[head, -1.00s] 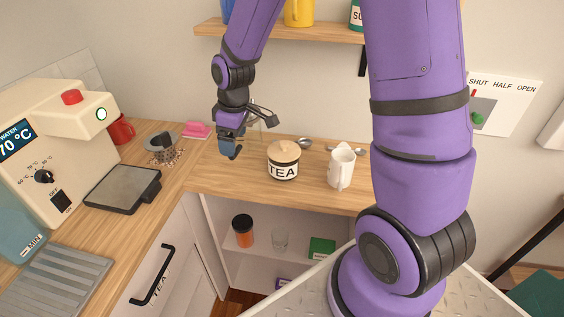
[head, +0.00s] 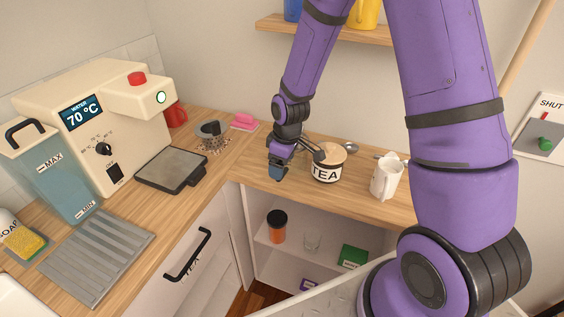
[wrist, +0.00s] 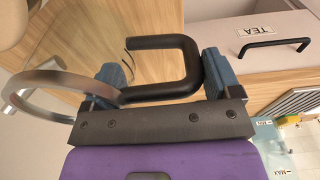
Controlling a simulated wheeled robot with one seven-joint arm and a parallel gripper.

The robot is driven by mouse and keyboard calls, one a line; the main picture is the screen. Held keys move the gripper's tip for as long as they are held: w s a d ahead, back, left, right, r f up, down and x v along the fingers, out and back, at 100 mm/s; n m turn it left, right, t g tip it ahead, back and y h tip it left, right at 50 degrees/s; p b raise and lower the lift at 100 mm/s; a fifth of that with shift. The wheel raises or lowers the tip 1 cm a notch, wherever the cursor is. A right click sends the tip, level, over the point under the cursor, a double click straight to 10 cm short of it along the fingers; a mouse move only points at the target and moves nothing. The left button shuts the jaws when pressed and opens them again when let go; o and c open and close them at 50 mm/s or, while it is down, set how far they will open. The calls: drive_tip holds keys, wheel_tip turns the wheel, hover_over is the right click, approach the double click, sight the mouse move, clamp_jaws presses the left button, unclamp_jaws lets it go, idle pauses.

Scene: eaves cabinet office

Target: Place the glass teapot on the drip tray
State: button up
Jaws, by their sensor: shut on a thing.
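In the wrist view the blue fingertips of my gripper (wrist: 165,75) are closed on the black U-shaped handle (wrist: 160,42) of the glass teapot. Its clear body (wrist: 95,45) and a metal ring (wrist: 62,77) show to the left. In the head view my gripper (head: 278,172) is over the back counter, just left of the TEA canister. The teapot's clear body is hard to make out there. The drip tray (head: 172,168), a dark-edged tray with a grey top, lies empty in front of the cream water machine, left of my gripper.
The water machine (head: 92,100) has a spout head overhanging near the tray. A grey strainer-like item (head: 212,130) and a pink item (head: 243,121) stand behind. The TEA canister (head: 327,170) and white jug (head: 387,178) are to the right. A ridged metal mat (head: 97,252) lies front left.

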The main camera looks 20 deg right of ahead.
drive_tip(key=o, duration=1.1)
drive_tip(key=shift+f, duration=0.1)
wheel_tip(320, 180, up, 12)
drive_tip(key=s+d, duration=0.1)
